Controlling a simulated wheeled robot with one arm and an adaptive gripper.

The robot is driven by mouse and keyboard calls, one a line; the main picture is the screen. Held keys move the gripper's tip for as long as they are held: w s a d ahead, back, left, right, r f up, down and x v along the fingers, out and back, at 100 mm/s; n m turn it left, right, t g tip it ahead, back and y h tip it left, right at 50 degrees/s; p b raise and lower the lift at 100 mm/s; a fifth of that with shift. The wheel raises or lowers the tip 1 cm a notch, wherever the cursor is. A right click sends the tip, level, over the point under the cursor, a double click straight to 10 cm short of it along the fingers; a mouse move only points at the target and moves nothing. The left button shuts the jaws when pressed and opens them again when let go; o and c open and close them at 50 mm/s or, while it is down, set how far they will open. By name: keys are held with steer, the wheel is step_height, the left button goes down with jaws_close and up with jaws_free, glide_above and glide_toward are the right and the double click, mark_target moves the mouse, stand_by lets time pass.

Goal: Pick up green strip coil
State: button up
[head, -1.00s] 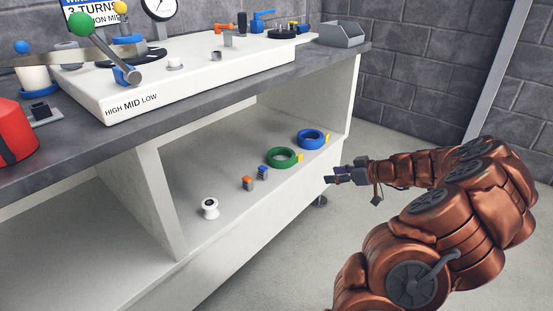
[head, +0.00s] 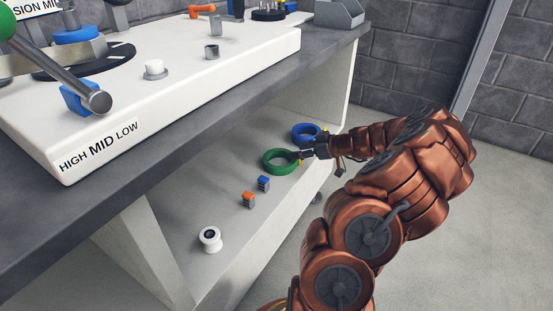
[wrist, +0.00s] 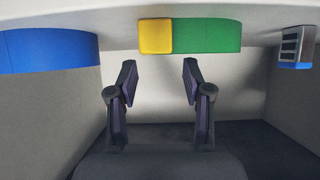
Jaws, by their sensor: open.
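The green strip coil (head: 277,163) lies flat on the lower shelf. In the wrist view the green strip coil (wrist: 208,36) shows at the top centre, with its yellow tab (wrist: 155,36) facing my gripper. My gripper (head: 299,155) is at the coil's right side in the head view, partly covering its edge. In the wrist view my gripper (wrist: 158,75) has its two fingers apart, with nothing between them, and the tab lies just past the fingertips. I cannot tell whether a finger touches the tab.
A blue coil (head: 304,132) lies close behind the green one and also shows in the wrist view (wrist: 48,50). Blue (head: 263,183) and orange (head: 248,199) small blocks and a white spool (head: 210,239) sit nearer on the shelf. The grey worktop (head: 225,103) overhangs the shelf.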

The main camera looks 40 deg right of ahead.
mark_target(288, 152)
steer(key=shift+x, duration=3)
steer(key=shift+d, duration=0.1)
jaws_close()
